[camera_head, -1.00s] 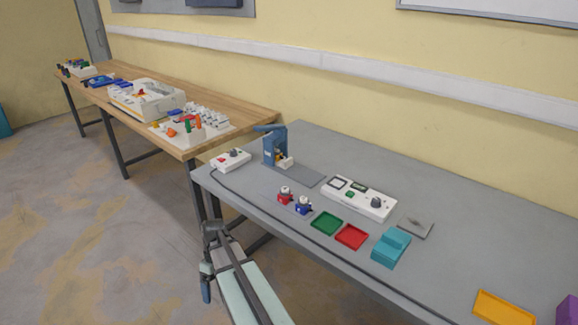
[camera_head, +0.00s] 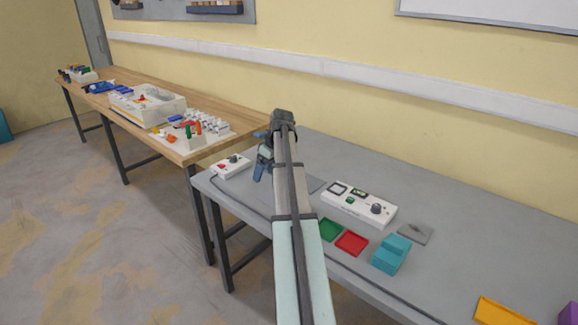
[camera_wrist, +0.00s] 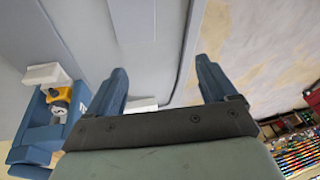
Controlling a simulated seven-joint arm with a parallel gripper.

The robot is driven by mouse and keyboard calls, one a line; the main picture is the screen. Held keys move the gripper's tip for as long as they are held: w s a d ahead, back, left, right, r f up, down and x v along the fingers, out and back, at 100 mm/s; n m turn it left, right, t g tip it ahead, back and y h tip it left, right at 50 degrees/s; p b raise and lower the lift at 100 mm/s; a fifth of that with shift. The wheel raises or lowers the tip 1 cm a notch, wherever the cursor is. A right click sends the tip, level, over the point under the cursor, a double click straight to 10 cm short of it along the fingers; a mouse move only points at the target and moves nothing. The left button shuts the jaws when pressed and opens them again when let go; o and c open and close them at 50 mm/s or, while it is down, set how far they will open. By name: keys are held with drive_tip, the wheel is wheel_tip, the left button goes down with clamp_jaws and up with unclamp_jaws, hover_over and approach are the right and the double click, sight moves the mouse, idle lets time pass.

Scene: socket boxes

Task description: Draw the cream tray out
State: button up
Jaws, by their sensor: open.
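The cream tray (camera_wrist: 43,74) shows at the left of the wrist view as a small pale block on the blue stand (camera_wrist: 40,135), beside a yellow part with a round metal top (camera_wrist: 59,100). In the head view my arm hides the tray and most of the stand. My gripper (camera_wrist: 160,88) is open, with two blue fingers spread and nothing between their tips. It is apart from the tray, which lies left of the left finger in the wrist view. In the head view my gripper (camera_head: 263,162) is over the grey bench's left end.
A white box with a red button (camera_head: 230,166) stands at the grey bench's left end. A white control panel (camera_head: 358,205), a green tray (camera_head: 330,230), a red tray (camera_head: 351,243) and a teal block (camera_head: 391,254) lie to the right. The wooden table (camera_head: 225,140) is at left.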

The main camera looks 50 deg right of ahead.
drive_tip(key=d+r+m+t+h, duration=0.1)
drive_tip(key=d+r, duration=0.1)
drive_tip(key=d, duration=0.8)
drive_tip(key=d+r+m+t+h, duration=0.1)
drive_tip(key=d+r, duration=0.1)
drive_tip(key=d, duration=0.7)
drive_tip(key=x, duration=1.3)
drive_tip(key=shift+w+d+f, duration=0.1)
drive_tip(key=shift+d+f, duration=0.1)
drive_tip(key=shift+f, duration=0.05)
drive_tip(key=c, duration=1.5)
drive_tip(key=s, duration=1.2)
drive_tip(key=shift+s, duration=0.3)
